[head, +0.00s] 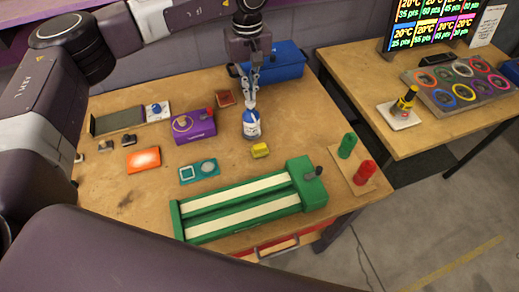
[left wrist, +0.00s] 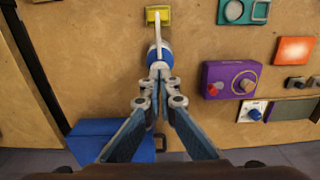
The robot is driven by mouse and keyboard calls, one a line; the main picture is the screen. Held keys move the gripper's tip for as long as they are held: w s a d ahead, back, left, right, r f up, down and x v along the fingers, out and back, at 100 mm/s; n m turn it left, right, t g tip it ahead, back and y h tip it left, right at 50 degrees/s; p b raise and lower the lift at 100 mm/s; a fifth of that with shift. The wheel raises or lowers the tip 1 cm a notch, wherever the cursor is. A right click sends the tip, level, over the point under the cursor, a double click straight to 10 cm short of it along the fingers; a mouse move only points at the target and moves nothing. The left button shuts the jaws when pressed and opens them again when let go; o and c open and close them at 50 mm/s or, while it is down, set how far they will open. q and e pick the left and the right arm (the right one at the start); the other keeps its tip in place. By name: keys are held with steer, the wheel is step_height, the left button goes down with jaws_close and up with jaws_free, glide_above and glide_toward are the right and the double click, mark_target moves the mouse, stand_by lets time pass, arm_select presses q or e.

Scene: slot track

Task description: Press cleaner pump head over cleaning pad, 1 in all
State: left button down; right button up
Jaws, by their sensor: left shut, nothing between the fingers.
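The cleaner bottle (head: 251,126), white and blue, stands upright on the wooden table in the head view. It also shows in the left wrist view (left wrist: 166,57), with its thin white spout pointing to the yellow cleaning pad (left wrist: 151,15). The pad (head: 260,150) lies just in front of the bottle in the head view. My left gripper (head: 250,103) points down over the bottle top, shut and holding nothing. Its fingertips (left wrist: 158,72) are at the pump head and partly hide it; I cannot tell if they touch. My right gripper is not in view.
A purple box (head: 196,128) stands left of the bottle and a blue case (head: 283,66) behind it. A green slot track (head: 240,212) lies at the front. A side table (head: 440,146) is at right. Bare table lies around the pad.

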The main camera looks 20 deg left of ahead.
arm_select(q)
steer(key=shift+f+b, duration=1)
steer(key=shift+f, duration=0.45)
steer(key=shift+s, duration=0.1)
steer(key=shift+r+p, duration=0.8)
steer(key=shift+r, duration=0.85)
steer(key=shift+r, duration=0.15)
steer(key=shift+r+p, duration=1.55)
steer(key=shift+r, duration=1.35)
